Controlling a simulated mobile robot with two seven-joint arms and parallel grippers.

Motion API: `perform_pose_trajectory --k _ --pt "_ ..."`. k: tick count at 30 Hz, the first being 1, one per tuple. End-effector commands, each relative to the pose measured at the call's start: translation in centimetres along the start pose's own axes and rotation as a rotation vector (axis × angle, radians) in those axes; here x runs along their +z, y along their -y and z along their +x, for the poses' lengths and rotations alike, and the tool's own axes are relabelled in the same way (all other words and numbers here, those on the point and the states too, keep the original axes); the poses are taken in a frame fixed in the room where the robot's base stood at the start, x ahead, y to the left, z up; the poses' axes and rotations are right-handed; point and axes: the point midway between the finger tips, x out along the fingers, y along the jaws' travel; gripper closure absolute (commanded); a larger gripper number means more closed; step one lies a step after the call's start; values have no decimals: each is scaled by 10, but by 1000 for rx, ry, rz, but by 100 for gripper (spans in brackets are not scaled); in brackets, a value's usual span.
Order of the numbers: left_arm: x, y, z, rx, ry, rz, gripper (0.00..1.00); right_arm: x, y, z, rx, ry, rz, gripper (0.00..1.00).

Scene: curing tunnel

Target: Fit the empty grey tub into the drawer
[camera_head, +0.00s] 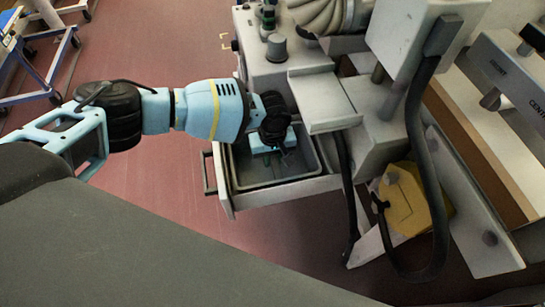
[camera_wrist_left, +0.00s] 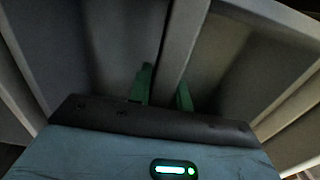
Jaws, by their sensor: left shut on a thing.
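The grey tub (camera_head: 265,175) sits within the open drawer (camera_head: 285,196) of the light grey machine, and its inside looks empty. From here I cannot tell whether it rests fully on the drawer's bottom. My left gripper (camera_head: 284,156) reaches down into the drawer from the left, over the tub, and hides part of it. In the left wrist view, the green fingers of my left gripper (camera_wrist_left: 165,92) stand on either side of a grey wall of the tub (camera_wrist_left: 184,38) and are shut on it. My right gripper is not in view.
The drawer's handle (camera_head: 209,173) faces left. A flat grey ledge (camera_head: 322,100) of the machine overhangs the drawer's right end. Black cables and a yellow block (camera_head: 405,200) are to the right. The red floor left of the drawer is clear, with blue trolleys at the top left.

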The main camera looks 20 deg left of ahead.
Motion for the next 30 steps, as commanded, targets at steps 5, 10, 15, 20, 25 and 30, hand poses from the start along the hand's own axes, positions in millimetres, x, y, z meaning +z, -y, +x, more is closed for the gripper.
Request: perform_pose_trajectory --k 5,10,15,20,25,30 --pt "0 0 1 0 0 0 100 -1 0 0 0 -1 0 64" --pt "0 0 2 0 -1 0 61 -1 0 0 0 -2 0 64" --pt "0 0 2 0 -1 0 58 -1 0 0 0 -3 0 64" --pt "-1 0 0 0 -1 0 58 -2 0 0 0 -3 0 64" --pt "-1 0 -17 2 -1 -2 58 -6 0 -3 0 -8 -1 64" --pt "-1 0 -50 3 -3 -1 58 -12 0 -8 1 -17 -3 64"
